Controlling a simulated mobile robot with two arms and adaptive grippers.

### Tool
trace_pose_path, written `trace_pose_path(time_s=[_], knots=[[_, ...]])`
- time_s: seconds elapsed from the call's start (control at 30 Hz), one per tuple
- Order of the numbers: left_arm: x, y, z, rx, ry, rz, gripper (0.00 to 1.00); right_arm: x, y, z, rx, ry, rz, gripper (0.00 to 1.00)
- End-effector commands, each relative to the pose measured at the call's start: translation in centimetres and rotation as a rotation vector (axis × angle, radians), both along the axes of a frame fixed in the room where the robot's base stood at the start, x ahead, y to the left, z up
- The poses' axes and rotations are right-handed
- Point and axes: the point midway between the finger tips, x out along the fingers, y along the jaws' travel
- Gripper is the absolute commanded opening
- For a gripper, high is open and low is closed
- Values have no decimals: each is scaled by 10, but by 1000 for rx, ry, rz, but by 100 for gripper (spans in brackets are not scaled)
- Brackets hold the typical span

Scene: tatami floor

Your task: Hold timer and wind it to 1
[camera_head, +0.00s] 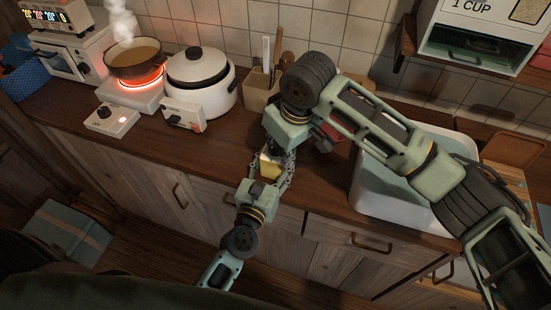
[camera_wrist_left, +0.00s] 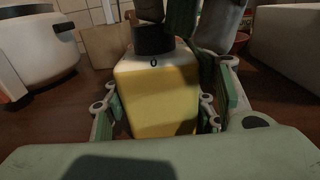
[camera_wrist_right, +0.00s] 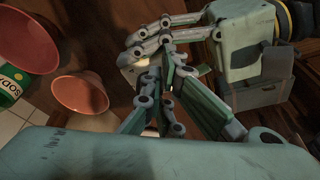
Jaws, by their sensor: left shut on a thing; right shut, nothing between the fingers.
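The timer (camera_head: 270,168) has a yellow body, a pale top and a black knob. In the left wrist view the timer body (camera_wrist_left: 155,95) stands upright between the fingers, with the black knob (camera_wrist_left: 153,39) on top and a "0" mark below it. My left gripper (camera_head: 271,177) is shut on the timer's body at the counter's front edge. My right gripper (camera_head: 274,151) is shut and empty, close above and behind the timer in the head view. In the right wrist view the right fingers (camera_wrist_right: 160,95) hide most of the timer. I cannot tell whether they touch the knob.
A steaming pot (camera_head: 133,60) sits on a glowing burner at the left, beside a white rice cooker (camera_head: 201,80). A utensil holder (camera_head: 262,96) stands behind the grippers. A white sink basin (camera_head: 378,190) is at the right. Bare counter (camera_head: 215,145) lies left of the grippers.

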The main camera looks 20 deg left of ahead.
Motion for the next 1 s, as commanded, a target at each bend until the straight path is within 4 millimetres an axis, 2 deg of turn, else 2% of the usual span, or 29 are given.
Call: trace_pose_path(time_s=[0.03,0.27,0.7,0.83,1.0], knots=[[-1,-4,0,1,1,-10,23,0,2,2,9,-5,1,0],[-1,-4,0,1,2,-8,23,-4,-3,4,8,-6,1,0],[-1,-1,-1,1,2,-3,23,-4,-4,51,5,-7,-1,0],[0,-1,-1,1,2,-2,23,-4,-4,60,5,-6,-2,0],[0,-1,-1,1,2,-2,23,-4,-4,62,3,-5,-2,0]])
